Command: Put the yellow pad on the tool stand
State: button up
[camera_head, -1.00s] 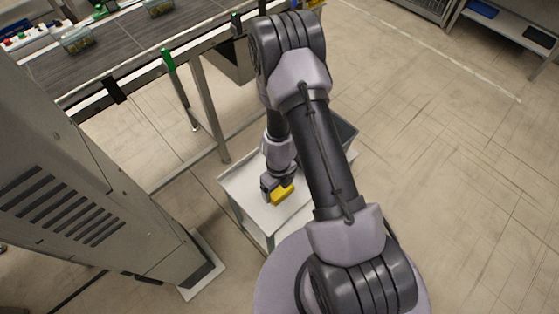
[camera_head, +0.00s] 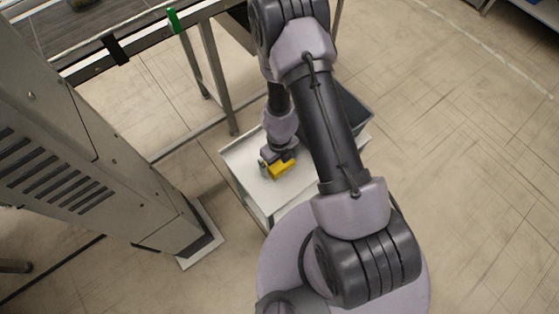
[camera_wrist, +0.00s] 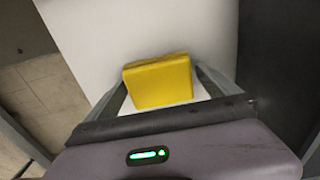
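The yellow pad (camera_head: 282,170) is at the end of my arm, over the white top of the tool stand (camera_head: 243,155). In the wrist view the pad (camera_wrist: 160,82) sits between the two fingers of my gripper (camera_wrist: 161,76), with a fingertip against each side edge. My gripper (camera_head: 278,164) appears shut on it. The white stand top (camera_wrist: 90,35) fills the background behind the pad. Whether the pad's underside touches the stand top or hangs just above it cannot be told.
A dark grey bin (camera_head: 353,108) stands on the stand's far right part. The conveyor (camera_head: 90,30) with its metal legs is behind at the upper left. A tall grey cabinet-like column (camera_head: 85,165) is at the left. The floor to the right is clear.

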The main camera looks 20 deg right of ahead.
jog(key=w+a+r+n+t+y+p, duration=0.15)
jog(key=r+n+p, duration=0.25)
jog(key=r, duration=0.9)
jog(key=w+a+r+n+t+y+p, duration=0.1)
jog(key=w+a+r+n+p, duration=0.25)
jog(key=r, duration=0.95)
jog(key=w+a+r+n+t+y+p, duration=0.15)
jog(key=r+n+p, duration=0.3)
jog(key=r, duration=0.85)
jog(key=s+r+n+t, duration=0.1)
jog(key=s+r+n, duration=0.7)
jog(key=r, duration=0.5)
jog(key=s+d+r+n+h, duration=0.2)
jog(key=s+r+n, duration=0.3)
jog(key=s+n, duration=0.3)
jog(key=s, duration=0.3)
jog(key=shift+d+t, duration=0.3)
jog(key=shift+t, duration=0.1)
